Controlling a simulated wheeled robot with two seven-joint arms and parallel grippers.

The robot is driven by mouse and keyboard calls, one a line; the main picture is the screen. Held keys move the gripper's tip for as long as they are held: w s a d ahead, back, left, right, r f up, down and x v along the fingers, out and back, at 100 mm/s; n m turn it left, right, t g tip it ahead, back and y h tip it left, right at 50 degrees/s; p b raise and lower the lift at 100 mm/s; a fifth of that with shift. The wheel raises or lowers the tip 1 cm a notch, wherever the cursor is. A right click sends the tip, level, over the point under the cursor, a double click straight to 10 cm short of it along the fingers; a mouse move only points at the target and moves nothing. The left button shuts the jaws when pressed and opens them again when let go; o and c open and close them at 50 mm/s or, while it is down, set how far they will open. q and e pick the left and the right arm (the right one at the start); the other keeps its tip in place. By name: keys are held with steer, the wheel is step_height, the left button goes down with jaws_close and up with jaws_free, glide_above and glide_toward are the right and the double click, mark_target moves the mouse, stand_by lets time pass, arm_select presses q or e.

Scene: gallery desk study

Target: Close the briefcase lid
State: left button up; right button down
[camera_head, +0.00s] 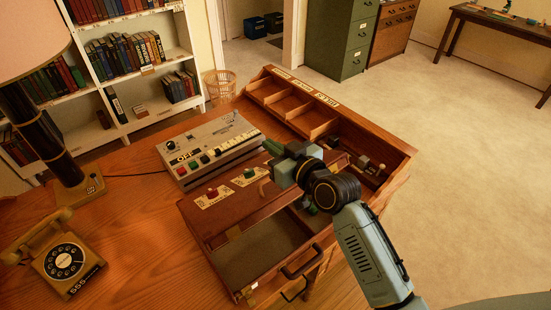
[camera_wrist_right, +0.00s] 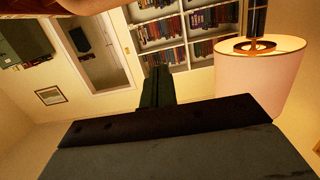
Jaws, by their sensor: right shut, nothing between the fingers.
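The brown briefcase (camera_head: 265,247) lies open at the desk's front edge in the head view, with a grey-lined interior and a dark handle (camera_head: 301,263) on its near side. A brown panel with red and green knobs on pale labels (camera_head: 228,190) rises behind the interior; I cannot tell whether it is the lid. My right arm crosses its right side and hides part of it. My right gripper (camera_head: 272,148) is shut and empty above the far right of the case; contact is unclear. Its dark green fingers also show in the right wrist view (camera_wrist_right: 157,88). My left gripper is out of view.
A grey control box (camera_head: 210,148) stands behind the case. A wooden compartment tray (camera_head: 333,104) borders the right side. A telephone (camera_head: 62,259) and a lamp (camera_head: 72,187) are at left. The wood between telephone and case is clear.

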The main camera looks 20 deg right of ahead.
mark_target(259, 185)
steer(key=shift+s+d+f, duration=0.1)
steer(key=shift+s+f, duration=0.15)
steer(key=shift+f, duration=0.7)
steer(key=shift+s+d+f, duration=0.1)
steer(key=shift+s+f, duration=0.15)
steer(key=shift+f, duration=0.7)
steer(key=shift+a, duration=0.1)
